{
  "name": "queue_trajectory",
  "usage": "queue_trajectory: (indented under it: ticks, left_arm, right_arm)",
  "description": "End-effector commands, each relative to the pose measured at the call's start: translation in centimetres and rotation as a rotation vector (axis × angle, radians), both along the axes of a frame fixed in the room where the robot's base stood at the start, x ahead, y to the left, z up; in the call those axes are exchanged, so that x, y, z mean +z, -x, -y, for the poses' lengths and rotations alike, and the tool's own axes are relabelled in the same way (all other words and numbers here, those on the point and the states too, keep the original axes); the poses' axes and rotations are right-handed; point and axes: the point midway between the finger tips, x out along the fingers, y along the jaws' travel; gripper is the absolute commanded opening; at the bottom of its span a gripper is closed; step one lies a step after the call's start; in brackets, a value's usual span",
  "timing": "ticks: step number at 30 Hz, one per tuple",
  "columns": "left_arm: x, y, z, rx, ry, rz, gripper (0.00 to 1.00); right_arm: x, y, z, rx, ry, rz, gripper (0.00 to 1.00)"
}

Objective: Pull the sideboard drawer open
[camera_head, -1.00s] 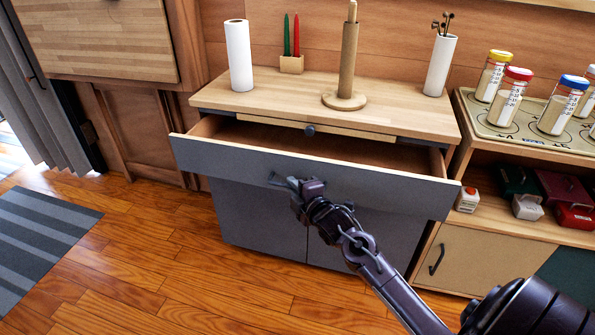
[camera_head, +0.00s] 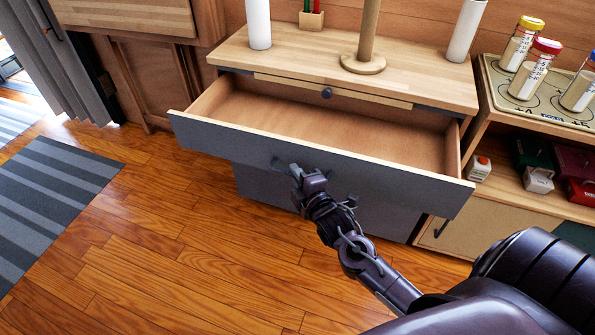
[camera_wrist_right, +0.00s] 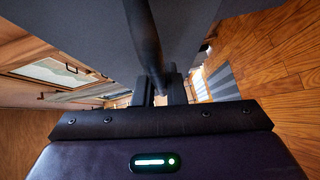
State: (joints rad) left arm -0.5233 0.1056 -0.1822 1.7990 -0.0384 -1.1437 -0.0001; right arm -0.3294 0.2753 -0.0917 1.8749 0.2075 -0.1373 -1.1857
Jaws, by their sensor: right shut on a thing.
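The sideboard (camera_head: 425,87) has a pale wood top and a wide grey-fronted drawer (camera_head: 390,175). The drawer stands well out from the cabinet, and its bare wooden inside shows empty. My right gripper (camera_head: 290,172) is at the middle of the drawer front, shut on the dark drawer handle (camera_head: 277,162). In the right wrist view the handle (camera_wrist_right: 145,45) runs as a dark bar down between the fingers (camera_wrist_right: 158,88), with the grey drawer front (camera_wrist_right: 80,30) beyond it. My left gripper is out of view.
A paper roll (camera_head: 258,22), a wooden holder (camera_head: 363,62) and a white cylinder (camera_head: 466,30) stand on the sideboard. A shelf unit with jars (camera_head: 530,75) stands close on the right. The wooden floor (camera_head: 180,235) in front is clear, with a striped rug (camera_head: 50,190) at left.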

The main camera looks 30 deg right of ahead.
Motion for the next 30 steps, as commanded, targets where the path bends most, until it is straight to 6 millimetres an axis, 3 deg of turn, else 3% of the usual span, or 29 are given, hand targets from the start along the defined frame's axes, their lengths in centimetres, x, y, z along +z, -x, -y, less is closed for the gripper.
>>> queue_trajectory:
  ticks: [4,5,9,20,24,30]
  left_arm:
    - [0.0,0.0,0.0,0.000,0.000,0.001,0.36]
    - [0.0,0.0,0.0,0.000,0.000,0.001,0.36]
    - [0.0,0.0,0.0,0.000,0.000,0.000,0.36]
    - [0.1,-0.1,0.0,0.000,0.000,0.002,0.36]
    - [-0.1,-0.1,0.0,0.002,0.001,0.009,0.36]
    - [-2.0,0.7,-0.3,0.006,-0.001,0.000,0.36]
  right_arm:
    - [-0.1,0.0,0.1,-0.002,0.000,-0.002,0.00]
    - [-0.1,0.0,0.1,-0.002,0.000,-0.002,0.13]
    - [-0.1,0.0,0.1,-0.002,0.000,-0.001,0.32]
    - [0.0,0.5,0.0,0.000,0.001,-0.002,0.32]
    - [0.3,2.5,-0.1,0.001,0.001,-0.004,0.32]
    - [0.7,5.8,-0.3,0.000,0.000,-0.005,0.32]
